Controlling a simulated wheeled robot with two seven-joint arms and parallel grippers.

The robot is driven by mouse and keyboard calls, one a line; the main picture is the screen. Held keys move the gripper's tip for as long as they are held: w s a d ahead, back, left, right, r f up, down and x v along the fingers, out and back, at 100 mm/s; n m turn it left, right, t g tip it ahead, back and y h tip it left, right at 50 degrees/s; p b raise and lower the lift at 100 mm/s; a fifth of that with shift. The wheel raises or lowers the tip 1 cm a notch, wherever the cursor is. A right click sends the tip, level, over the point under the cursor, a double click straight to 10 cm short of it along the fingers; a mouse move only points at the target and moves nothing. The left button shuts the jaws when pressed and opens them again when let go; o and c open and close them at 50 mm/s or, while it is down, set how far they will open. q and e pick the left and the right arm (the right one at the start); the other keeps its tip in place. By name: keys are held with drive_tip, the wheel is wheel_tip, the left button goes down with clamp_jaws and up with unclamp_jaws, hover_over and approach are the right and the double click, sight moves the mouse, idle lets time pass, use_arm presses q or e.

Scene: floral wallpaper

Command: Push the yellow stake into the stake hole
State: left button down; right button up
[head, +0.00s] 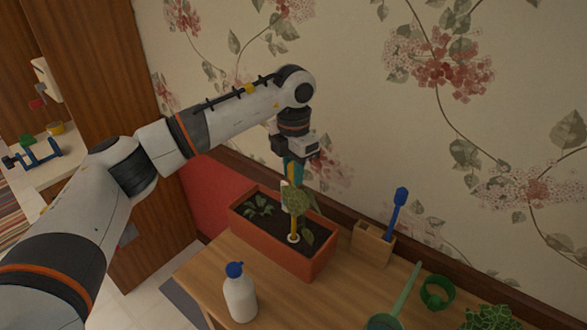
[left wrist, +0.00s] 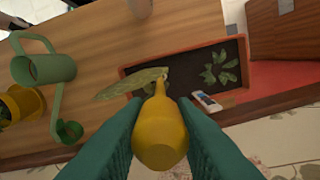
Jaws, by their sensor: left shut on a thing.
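The yellow stake (head: 292,224) stands roughly upright over the planter, partly hidden by leaves. My left gripper (head: 294,175), with teal fingers, is shut on its upper part. The stake's lower end meets a pale ring in the soil, the stake hole (head: 293,238); I cannot tell how deep it sits. In the left wrist view the stake (left wrist: 160,128) lies between both fingers and points down at the planter, its thick top nearest the camera and covering much of the hole. The orange planter (head: 277,262) holds dark soil and plants. My right gripper is not in view.
On the wooden table (head: 203,272) stand a white bottle with a blue cap (head: 240,296), a wooden holder with a blue tool (head: 372,245), a green watering can (head: 383,321) and a green ring-shaped item (head: 437,292). The floral wall rises close behind the planter.

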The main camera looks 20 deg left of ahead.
use_arm(q)
drive_tip(key=shift+f, duration=0.4)
drive_tip(key=c, duration=1.1)
unclamp_jaws()
drive_tip(key=shift+r+b, duration=0.4)
drive_tip(key=shift+r, duration=0.15)
wheel_tip(320, 180, up, 11)
drive_tip(key=shift+f+b, duration=0.1)
drive_tip(key=shift+b, duration=1.05)
drive_tip(key=shift+f, duration=0.1)
